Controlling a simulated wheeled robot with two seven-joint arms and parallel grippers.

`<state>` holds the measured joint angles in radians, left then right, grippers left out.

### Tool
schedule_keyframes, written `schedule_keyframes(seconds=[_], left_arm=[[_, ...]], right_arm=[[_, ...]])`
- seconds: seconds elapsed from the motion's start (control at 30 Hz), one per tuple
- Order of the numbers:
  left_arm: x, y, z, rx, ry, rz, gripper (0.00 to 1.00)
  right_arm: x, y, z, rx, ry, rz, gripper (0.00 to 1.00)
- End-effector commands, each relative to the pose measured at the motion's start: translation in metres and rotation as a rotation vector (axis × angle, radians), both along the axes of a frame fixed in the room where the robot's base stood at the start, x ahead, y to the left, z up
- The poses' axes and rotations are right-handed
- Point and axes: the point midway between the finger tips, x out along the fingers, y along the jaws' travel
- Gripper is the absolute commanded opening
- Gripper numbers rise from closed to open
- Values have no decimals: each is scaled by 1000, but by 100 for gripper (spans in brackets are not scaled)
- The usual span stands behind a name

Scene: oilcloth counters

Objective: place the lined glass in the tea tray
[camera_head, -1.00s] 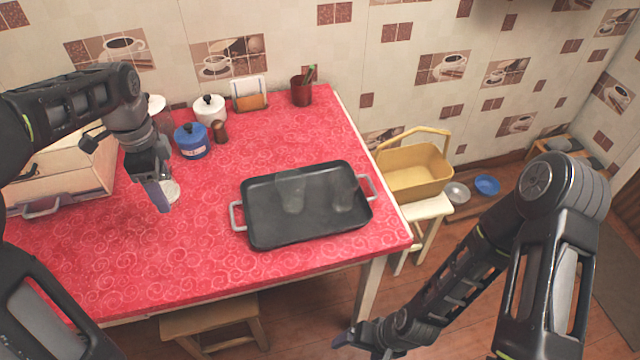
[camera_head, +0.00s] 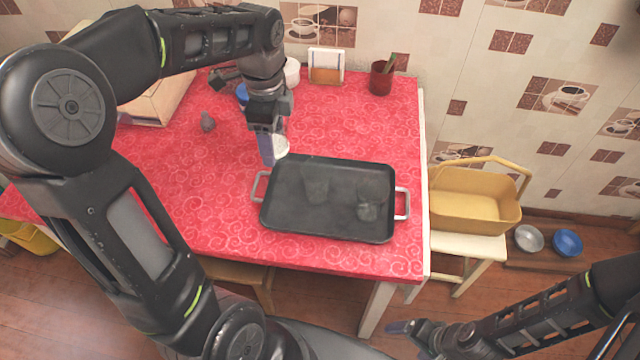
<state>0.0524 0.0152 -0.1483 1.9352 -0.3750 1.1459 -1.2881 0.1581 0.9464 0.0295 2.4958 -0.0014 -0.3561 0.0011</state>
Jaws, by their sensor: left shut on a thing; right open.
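The black tea tray (camera_head: 280,222) with light handles lies near the front right of the red counter. Two see-through glasses stand in it, one left of the middle (camera_head: 316,188) and one at the right (camera_head: 369,205). My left gripper (camera_head: 270,150) is shut on a pale glass (camera_head: 280,147), mostly hidden behind the fingers, just beyond the tray's back left corner. I take this to be the lined glass, but its lines cannot be made out. My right gripper (camera_head: 402,328) is open and empty, low in front of the counter.
A red cup (camera_head: 381,78) with utensils and a napkin holder (camera_head: 326,67) stand at the back. A small grey-brown object (camera_head: 208,121) stands left of my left gripper. A yellow basket (camera_head: 470,205) sits on a stool at right. The counter left of the tray is clear.

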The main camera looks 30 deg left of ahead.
Motion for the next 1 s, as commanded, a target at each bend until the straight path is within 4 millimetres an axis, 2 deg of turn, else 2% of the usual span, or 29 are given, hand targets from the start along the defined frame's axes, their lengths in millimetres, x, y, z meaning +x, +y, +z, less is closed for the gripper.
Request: schedule_keyframes(seconds=[0.3, 0.4, 0.73, 1.0], left_arm=[[-1, 0, -51, -1, 4, 2, 12], [0, 0, -58, 0, 1, 1, 12], [0, 0, -62, -1, 2, 1, 12], [-1, 1, -95, 0, 3, 1, 12]], right_arm=[[0, 0, 1, 0, 0, -1, 85], [0, 0, 1, 0, -1, -1, 85], [0, 0, 1, 0, -1, -1, 85], [0, 0, 2, 0, -1, -1, 85]])
